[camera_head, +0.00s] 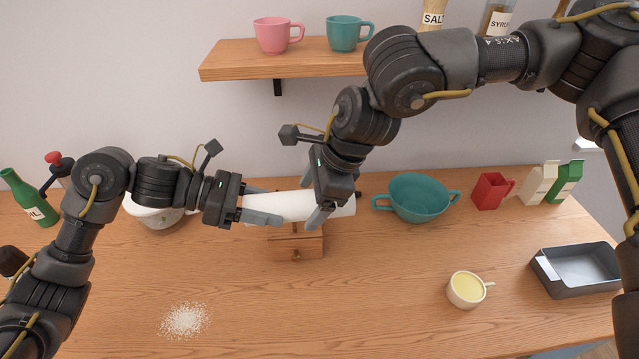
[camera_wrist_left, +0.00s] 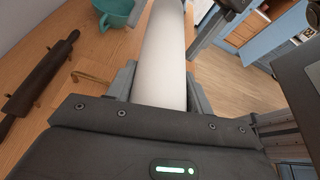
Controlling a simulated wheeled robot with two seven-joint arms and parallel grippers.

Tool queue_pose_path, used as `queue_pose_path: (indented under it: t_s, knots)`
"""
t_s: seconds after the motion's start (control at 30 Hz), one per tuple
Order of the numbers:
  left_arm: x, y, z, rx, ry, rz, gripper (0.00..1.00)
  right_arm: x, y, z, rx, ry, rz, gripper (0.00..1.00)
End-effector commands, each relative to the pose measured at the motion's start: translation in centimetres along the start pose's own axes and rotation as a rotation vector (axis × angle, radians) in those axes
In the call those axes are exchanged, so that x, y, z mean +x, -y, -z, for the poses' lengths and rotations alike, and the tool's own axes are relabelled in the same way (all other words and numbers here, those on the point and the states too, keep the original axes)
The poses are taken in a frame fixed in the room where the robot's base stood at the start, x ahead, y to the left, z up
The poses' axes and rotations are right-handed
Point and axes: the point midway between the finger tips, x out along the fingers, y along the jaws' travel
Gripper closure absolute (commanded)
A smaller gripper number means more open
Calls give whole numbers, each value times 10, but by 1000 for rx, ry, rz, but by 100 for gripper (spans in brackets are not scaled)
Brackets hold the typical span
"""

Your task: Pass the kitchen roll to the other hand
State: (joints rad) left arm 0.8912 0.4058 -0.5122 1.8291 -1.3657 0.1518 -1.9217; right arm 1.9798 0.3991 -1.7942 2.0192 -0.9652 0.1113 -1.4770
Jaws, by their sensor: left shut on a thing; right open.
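The white kitchen roll (camera_head: 288,205) lies sideways in the air over the counter in the head view. My left gripper (camera_head: 262,206) is shut on its left end. In the left wrist view the roll (camera_wrist_left: 166,55) runs away from me between the fingers of my left gripper (camera_wrist_left: 160,88). My right gripper (camera_head: 322,212) comes down from above near the roll's right part, with its fingers apart. It is open; I cannot tell whether its fingers touch the roll. The right gripper hides part of the roll.
A wooden box (camera_head: 296,244) stands below the roll. A teal two-handled bowl (camera_head: 418,200) stands to the right, and a white bowl (camera_head: 155,216) to the left. A cup of yellow liquid (camera_head: 466,290), a grey tin (camera_head: 576,268) and spilled white grains (camera_head: 185,320) are nearer. A shelf (camera_head: 290,66) hangs above.

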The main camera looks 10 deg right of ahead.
Motion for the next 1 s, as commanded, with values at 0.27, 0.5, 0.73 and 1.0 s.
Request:
queue_pose_path:
  t_s: [0.27,0.5,0.73,1.0]
  knots:
    - [0,0,0,0,0,0,71,5,0,0,0,0,0,23]
    - [0,0,0,0,0,0,71,5,0,0,0,0,0,42]
    - [0,0,0,0,0,0,71,5,0,0,0,0,0,71]
    - [0,0,0,0,0,0,23,4,0,0,0,0,0,71]
